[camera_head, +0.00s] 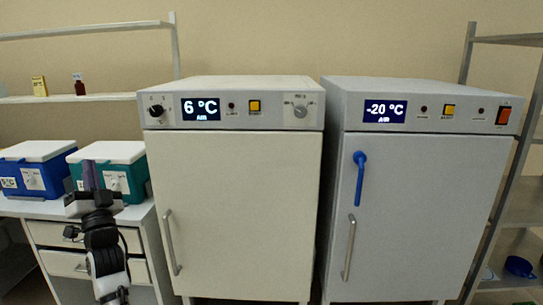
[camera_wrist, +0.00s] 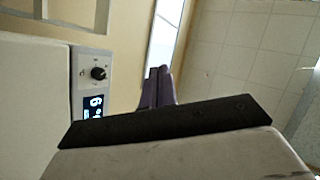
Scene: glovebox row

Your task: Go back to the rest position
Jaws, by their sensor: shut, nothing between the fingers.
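My gripper (camera_head: 90,176) is raised in front of the teal cooler box at the left of the head view, its fingers pointing up. In the wrist view its two purple fingers (camera_wrist: 158,87) are together with nothing between them. My arm stands upright below it, in front of the drawer unit. The gripper is apart from the cabinet with the 6 °C display (camera_head: 235,180); part of that cabinet's panel and dial shows sideways in the wrist view (camera_wrist: 92,75).
A second cabinet reading -20 °C (camera_head: 410,200) has a blue handle (camera_head: 359,178). Both cabinet doors are closed. A blue cooler box (camera_head: 35,168) and a teal one (camera_head: 118,170) stand on the drawer unit (camera_head: 50,235). A shelf (camera_head: 110,98) holds a yellow box and brown bottle.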

